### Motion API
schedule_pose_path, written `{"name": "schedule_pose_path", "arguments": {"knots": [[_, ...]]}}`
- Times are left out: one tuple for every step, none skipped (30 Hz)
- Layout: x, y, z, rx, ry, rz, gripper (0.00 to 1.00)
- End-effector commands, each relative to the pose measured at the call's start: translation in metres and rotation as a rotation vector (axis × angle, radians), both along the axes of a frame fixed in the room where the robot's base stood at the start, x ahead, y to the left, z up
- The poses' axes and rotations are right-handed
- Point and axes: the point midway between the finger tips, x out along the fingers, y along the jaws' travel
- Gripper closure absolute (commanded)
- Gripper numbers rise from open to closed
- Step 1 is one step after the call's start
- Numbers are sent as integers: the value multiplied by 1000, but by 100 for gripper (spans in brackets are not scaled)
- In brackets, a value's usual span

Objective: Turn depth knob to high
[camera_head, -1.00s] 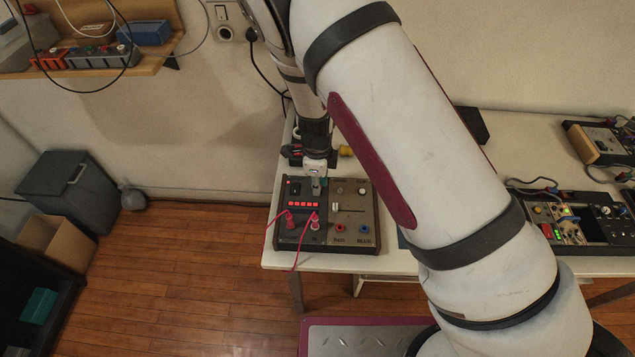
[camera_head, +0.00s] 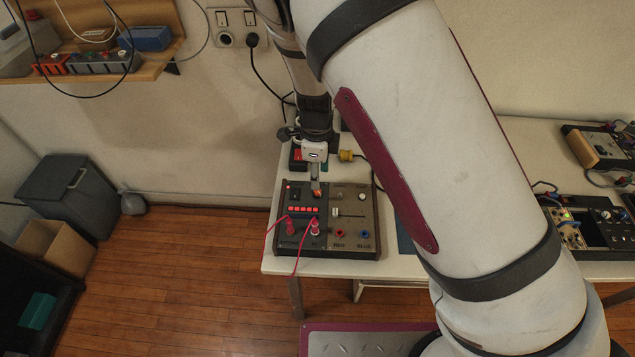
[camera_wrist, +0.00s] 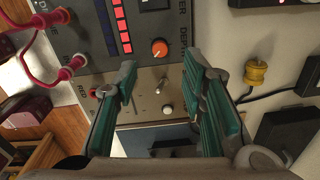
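The control box (camera_head: 345,246) stands near the left front corner of the table. It carries an orange knob (camera_head: 317,193) below my gripper (camera_head: 316,184). In the wrist view, the orange knob (camera_wrist: 159,47) sits on the grey panel beside a column of red lights, with small lettering next to it that looks like DEPTH. My gripper (camera_wrist: 160,66) is open, with its teal-padded fingers apart. The knob shows just beyond the fingertips, between their lines, and nothing is held. Whether a fingertip touches the panel cannot be told.
Red plug leads (camera_head: 291,227) rise from the box's front left. A white knob (camera_wrist: 167,109) and a small toggle (camera_wrist: 161,85) lie between the fingers in the wrist view. A yellow plug (camera_wrist: 256,73) lies beside the box. Other devices (camera_head: 580,225) stand at the table's right.

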Motion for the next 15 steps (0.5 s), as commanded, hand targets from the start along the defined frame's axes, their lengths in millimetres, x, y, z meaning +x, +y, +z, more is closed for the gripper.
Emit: {"name": "schedule_pose_path", "arguments": {"knots": [[0,1,11,1,-3,0,62],[0,1,17,2,-3,0,62],[-1,1,23,2,-2,1,62],[-1,1,27,0,-3,1,62],[-1,1,31,2,-2,0,62],[-1,1,36,2,-1,-1,62],[-1,1,39,1,-1,-1,62],[-1,0,42,1,-2,0,62],[-1,0,45,0,-2,0,62],[-1,0,46,0,-1,0,62],[-1,0,48,0,-1,0,62],[-2,0,49,0,0,0,62],[-2,0,49,0,0,-1,62],[-2,0,50,0,0,-1,62],[-2,0,50,0,0,-1,62]]}}
